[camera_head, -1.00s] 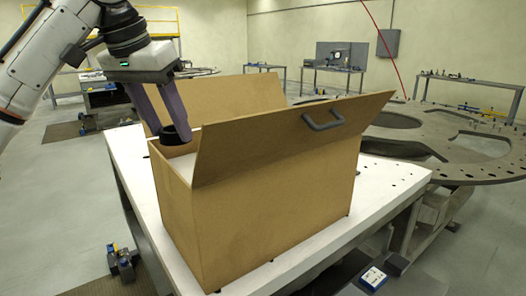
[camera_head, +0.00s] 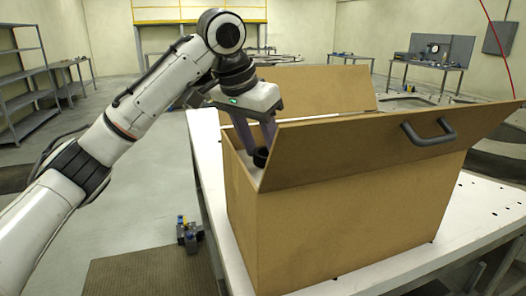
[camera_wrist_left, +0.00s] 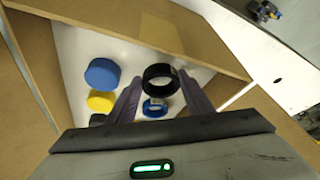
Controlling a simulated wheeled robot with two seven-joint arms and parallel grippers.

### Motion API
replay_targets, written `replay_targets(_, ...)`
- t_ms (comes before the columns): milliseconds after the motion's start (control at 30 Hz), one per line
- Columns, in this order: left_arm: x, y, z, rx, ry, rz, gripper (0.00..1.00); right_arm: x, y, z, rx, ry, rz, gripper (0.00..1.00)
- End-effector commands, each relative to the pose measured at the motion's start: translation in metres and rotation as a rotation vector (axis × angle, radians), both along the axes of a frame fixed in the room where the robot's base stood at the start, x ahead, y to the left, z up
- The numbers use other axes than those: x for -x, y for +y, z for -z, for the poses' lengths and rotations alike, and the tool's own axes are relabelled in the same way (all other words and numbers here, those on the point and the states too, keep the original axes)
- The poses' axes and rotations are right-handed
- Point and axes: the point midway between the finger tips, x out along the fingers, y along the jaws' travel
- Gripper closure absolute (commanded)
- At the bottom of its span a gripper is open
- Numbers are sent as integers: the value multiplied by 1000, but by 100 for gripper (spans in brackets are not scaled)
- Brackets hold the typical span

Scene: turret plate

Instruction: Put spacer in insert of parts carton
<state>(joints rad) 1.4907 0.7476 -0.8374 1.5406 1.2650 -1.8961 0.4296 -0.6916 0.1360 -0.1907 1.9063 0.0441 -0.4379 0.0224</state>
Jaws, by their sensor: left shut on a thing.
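My left gripper (camera_head: 259,150) reaches down into the left end of the open brown parts carton (camera_head: 340,215). It is shut on a black ring, the spacer (camera_head: 261,158), which also shows between the fingertips in the left wrist view (camera_wrist_left: 160,70). The ring is inside the carton's opening; whether it touches anything below, I cannot tell. In the wrist view a white insert surface (camera_wrist_left: 75,45) shows in the carton. A blue disc (camera_wrist_left: 102,73), a yellow disc (camera_wrist_left: 101,101) and a blue ring (camera_wrist_left: 153,110) are on it. A dark piece is partly hidden. My right gripper is not in view.
The carton's raised near flap (camera_head: 380,145) with a grey handle (camera_head: 430,133) hides much of the inside. Its far flap (camera_head: 315,90) also stands up. The carton stands on a white table (camera_head: 480,210) with bare room to the right.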

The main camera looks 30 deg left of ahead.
Motion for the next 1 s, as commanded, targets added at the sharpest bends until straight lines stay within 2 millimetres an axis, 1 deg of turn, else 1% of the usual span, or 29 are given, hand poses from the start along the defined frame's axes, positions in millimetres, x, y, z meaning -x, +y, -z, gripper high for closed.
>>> replay_targets(33,1,1,6,-1,2,-1,77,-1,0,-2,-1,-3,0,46)
replay_targets(100,0,0,9,0,-1,0,77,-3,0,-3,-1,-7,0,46)
replay_targets(400,0,0,12,1,0,0,77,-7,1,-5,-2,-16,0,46)
replay_targets(433,0,0,12,0,0,0,50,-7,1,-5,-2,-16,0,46)
replay_targets(500,0,0,11,0,0,0,38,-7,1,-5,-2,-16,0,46)
replay_targets(533,0,0,11,0,0,0,35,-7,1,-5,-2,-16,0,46)
replay_targets(833,0,0,10,0,-1,0,35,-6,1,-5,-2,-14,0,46)
replay_targets(933,2,0,4,1,-2,0,35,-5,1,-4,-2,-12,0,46)
replay_targets(1000,5,1,-5,2,-4,0,35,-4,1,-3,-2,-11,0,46)
